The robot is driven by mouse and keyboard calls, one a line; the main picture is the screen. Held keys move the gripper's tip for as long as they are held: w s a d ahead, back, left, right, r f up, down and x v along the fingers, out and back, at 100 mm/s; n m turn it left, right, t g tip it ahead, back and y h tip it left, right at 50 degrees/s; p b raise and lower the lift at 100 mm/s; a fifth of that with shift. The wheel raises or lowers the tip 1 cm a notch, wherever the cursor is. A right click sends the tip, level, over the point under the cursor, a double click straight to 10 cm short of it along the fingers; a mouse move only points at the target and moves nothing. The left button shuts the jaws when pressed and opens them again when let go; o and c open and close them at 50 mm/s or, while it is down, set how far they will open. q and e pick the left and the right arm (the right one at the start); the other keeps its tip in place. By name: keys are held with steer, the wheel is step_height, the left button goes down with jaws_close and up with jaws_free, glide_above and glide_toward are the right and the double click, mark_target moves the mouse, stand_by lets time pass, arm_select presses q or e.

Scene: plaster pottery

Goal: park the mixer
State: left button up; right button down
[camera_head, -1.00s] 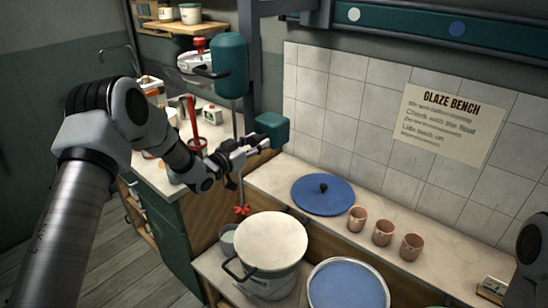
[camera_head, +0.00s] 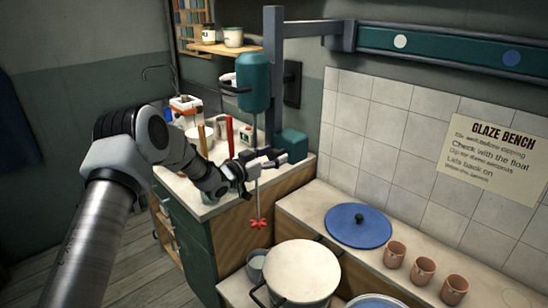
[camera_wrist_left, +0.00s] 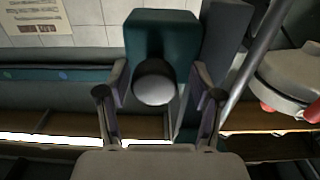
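The mixer (camera_head: 254,82) is a teal motor hanging from a dark wall-mounted arm (camera_head: 310,30). Its thin shaft (camera_head: 256,195) runs down to a red propeller (camera_head: 258,223), which hangs clear of the bucket (camera_head: 301,272). A teal block (camera_head: 291,145) sits behind, right of the shaft. My left gripper (camera_head: 276,158) is beside the shaft, pointing toward the block. In the left wrist view its fingers (camera_wrist_left: 157,85) are spread, with a grey round knob (camera_wrist_left: 155,84) between them, not visibly touched, in front of a teal block (camera_wrist_left: 162,35). My right gripper is out of view.
A blue lid (camera_head: 358,232) and several clay cups (camera_head: 424,270) stand on the tiled ledge. The bucket's white top faces up, and a blue tub (camera_head: 375,301) is cut off at the bottom. Bottles and tools crowd the counter (camera_head: 205,205) at left.

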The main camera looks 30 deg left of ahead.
arm_select(q)
steer(key=shift+a+f, duration=0.1)
steer(key=shift+s, duration=0.3)
steer(key=v, duration=1.1)
steer(key=shift+s+a, duration=0.15)
steer(key=shift+s, duration=0.05)
